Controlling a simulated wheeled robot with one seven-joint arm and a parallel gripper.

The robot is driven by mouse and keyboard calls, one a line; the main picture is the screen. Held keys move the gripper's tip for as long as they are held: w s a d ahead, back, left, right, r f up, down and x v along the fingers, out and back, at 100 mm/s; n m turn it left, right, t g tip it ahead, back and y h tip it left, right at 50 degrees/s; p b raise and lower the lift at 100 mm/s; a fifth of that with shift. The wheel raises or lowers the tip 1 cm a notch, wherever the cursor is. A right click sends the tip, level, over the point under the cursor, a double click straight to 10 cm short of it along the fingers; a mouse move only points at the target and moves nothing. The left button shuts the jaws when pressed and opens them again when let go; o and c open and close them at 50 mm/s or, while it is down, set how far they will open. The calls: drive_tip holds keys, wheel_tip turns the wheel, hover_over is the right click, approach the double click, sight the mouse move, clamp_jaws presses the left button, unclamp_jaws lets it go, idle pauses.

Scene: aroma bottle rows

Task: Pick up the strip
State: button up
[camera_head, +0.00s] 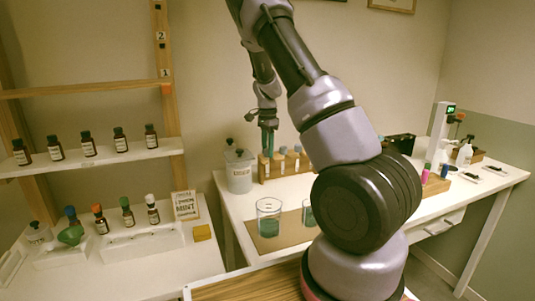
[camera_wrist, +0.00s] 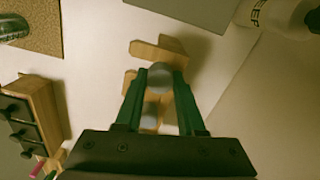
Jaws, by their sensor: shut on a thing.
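My gripper (camera_head: 268,149) points down over the left end of a small wooden rack (camera_head: 290,168) on the right-hand table. In the wrist view its two green fingers (camera_wrist: 159,76) close in on a pale grey, round-ended thing (camera_wrist: 157,80) between the tips. I cannot tell whether this is the strip; no strip shows clearly in either view. Wooden pieces (camera_wrist: 160,48) lie just beyond the tips. Several small pale-capped vials (camera_head: 283,151) stand in the rack, to the right of the gripper.
Glass beakers (camera_head: 268,222) stand on a brown mat in front. A wooden block with black knobs (camera_wrist: 30,118) shows at the wrist view's left. Dark bottles line the left shelf (camera_head: 100,158).

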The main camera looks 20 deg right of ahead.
drive_tip(key=shift+r, duration=0.1)
wheel_tip(320, 180, up, 18)
idle(0.5)
